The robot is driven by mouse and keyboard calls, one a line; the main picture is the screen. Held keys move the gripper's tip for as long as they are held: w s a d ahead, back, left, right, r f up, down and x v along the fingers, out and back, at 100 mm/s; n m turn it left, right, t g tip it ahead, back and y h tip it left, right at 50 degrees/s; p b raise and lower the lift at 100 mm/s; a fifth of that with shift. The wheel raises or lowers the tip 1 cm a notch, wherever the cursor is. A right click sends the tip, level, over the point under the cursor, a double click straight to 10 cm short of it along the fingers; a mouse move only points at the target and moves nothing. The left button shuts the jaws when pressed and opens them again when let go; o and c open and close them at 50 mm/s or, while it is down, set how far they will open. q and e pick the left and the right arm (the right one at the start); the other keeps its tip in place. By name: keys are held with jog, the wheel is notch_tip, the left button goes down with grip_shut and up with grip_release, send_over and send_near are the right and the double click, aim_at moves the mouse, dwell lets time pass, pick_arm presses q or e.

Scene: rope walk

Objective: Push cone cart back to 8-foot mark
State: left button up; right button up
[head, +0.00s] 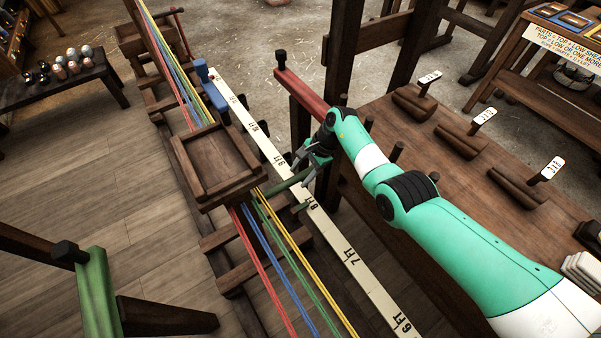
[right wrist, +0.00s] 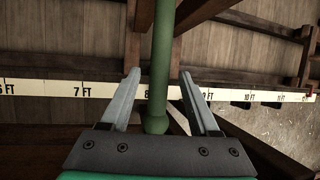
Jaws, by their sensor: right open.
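The cone cart (head: 215,165) is a dark wooden tray-like box on the rail, with the coloured ropes running under it. A green handle bar (head: 287,184) sticks out from its right side across the white foot scale (head: 350,254), just beyond the 8 FT mark. My right gripper (head: 301,174) is open at this bar, beside the scale. In the right wrist view the green bar (right wrist: 160,60) passes between the spread fingers (right wrist: 160,73), with a gap on both sides. The bar there crosses the scale just right of the 8. My left gripper is not in view.
A blue slider (head: 205,82) stands near the scale's far end. A red beam (head: 301,93) with a dark knob juts out near my right arm. A bench (head: 440,150) with wooden blocks and labels is at right. A green post (head: 97,290) stands at lower left.

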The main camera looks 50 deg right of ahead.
jog(key=p+v, duration=0.6)
jog(key=v, duration=0.5)
